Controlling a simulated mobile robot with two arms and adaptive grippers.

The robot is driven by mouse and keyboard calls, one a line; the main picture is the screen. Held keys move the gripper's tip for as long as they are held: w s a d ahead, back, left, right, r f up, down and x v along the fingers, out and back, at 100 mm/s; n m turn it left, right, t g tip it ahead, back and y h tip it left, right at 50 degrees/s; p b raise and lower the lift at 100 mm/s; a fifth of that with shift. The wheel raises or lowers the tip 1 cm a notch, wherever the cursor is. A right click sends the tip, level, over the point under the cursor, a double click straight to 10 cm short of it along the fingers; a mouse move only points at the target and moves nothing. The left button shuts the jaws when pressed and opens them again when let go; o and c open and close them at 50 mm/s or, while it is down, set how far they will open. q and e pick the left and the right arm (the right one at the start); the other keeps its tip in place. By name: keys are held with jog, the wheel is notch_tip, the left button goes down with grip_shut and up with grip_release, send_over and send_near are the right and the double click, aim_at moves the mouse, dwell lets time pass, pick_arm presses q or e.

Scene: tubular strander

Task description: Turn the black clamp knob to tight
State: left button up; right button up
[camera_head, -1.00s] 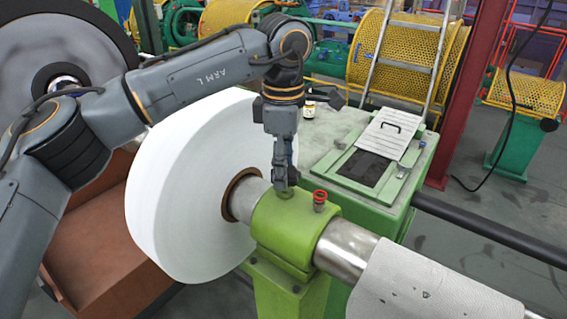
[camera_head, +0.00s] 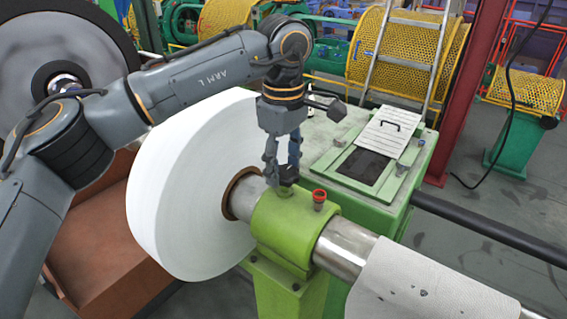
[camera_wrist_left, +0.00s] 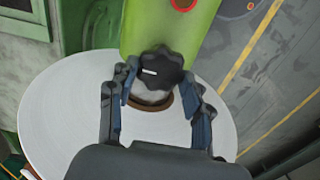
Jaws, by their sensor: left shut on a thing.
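The black clamp knob (camera_wrist_left: 158,68) is a lobed knob with a white mark, on the green clamp housing (camera_wrist_left: 190,28). In the wrist view the white mark points left. My left gripper (camera_wrist_left: 160,85) points down over the housing with its fingers around the knob, one on each side, shut on it. In the head view my left gripper (camera_head: 284,180) stands at the top of the green housing (camera_head: 275,225), and its fingers partly hide the knob (camera_head: 287,176). My right gripper is not in view.
A red cap (camera_head: 319,198) stands on the housing to the right of the knob. A large white roll (camera_head: 180,190) sits on the shaft (camera_head: 345,250) just left of it. A green table with a lidded opening (camera_head: 365,165) stands behind.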

aim_at(284, 170)
pick_arm(q)
jog(key=shift+r, duration=0.15)
jog(key=o, duration=1.1)
jog(key=shift+o, duration=0.2)
notch_tip(284, 170, up, 12)
